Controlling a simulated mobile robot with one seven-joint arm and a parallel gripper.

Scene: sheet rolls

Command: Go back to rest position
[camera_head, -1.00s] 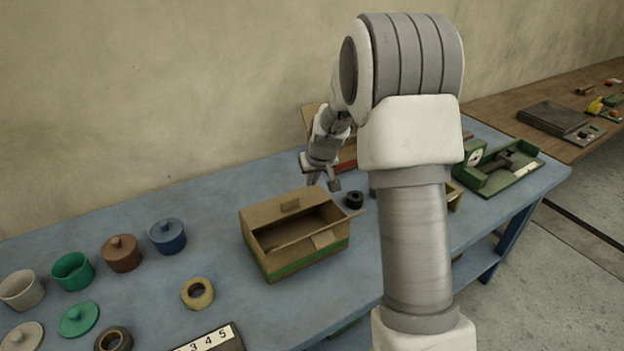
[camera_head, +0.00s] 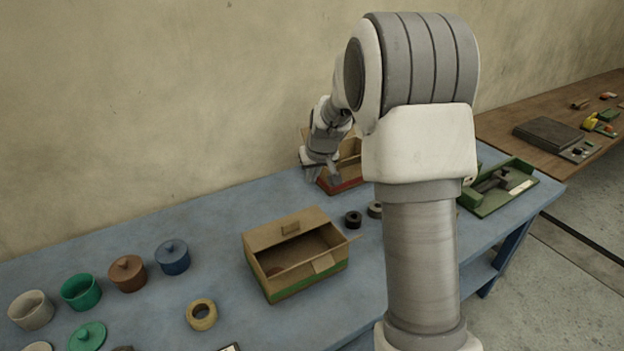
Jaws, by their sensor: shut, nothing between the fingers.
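My gripper (camera_head: 322,178) is at the end of my arm, above the back part of the blue table (camera_head: 225,236). It is shut and holds nothing; its fingertips are small and partly dark in this view. It is in front of a cardboard box with a red stripe (camera_head: 345,187), which it and my arm partly hide. An open cardboard box with a green stripe (camera_head: 297,284) stands nearer, below and left of my gripper. A brownish round thing shows inside it.
A dark roll (camera_head: 353,219) and a grey roll (camera_head: 375,209) lie near the boxes. A yellow roll (camera_head: 201,314) and several pots, one blue (camera_head: 172,258), are at left. A green device (camera_head: 499,187) is at right. My arm hides the table's middle right.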

